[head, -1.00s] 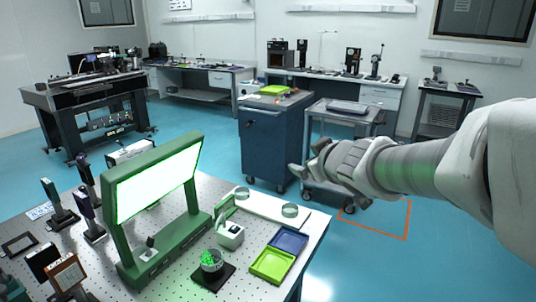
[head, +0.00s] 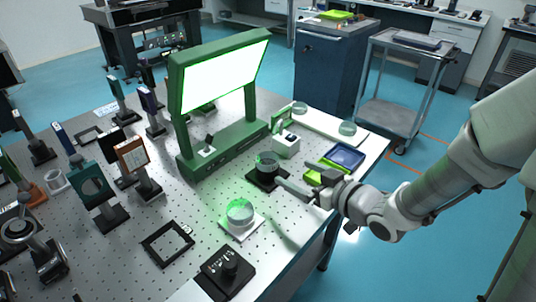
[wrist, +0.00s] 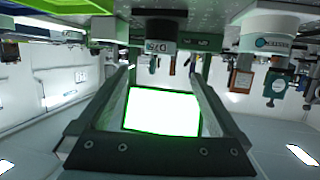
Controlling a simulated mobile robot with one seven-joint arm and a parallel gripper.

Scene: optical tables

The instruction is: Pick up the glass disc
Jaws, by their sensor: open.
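My gripper (head: 284,186) is low over the front right part of the optical table, its fingers open and pointing left. In the wrist view, my gripper (wrist: 157,72) has empty space between its two fingers. A clear, greenish glass disc (head: 240,210) sits on a white square base, left of and nearer than the fingertips. A round black holder (head: 267,167) on a black plate is just beyond the fingertips; its contents are hard to make out. Two more clear glass discs (head: 347,128) (head: 300,108) rest along a white strip at the back right. I cannot tell which disc is meant.
A green-framed light panel (head: 225,75) stands behind the holder. A white box (head: 286,146), a green tray (head: 325,174) and a blue tray (head: 346,157) are near the right edge. A black square frame (head: 167,244) and a black knobbed unit (head: 229,272) lie in front. Several mounted optics crowd the left.

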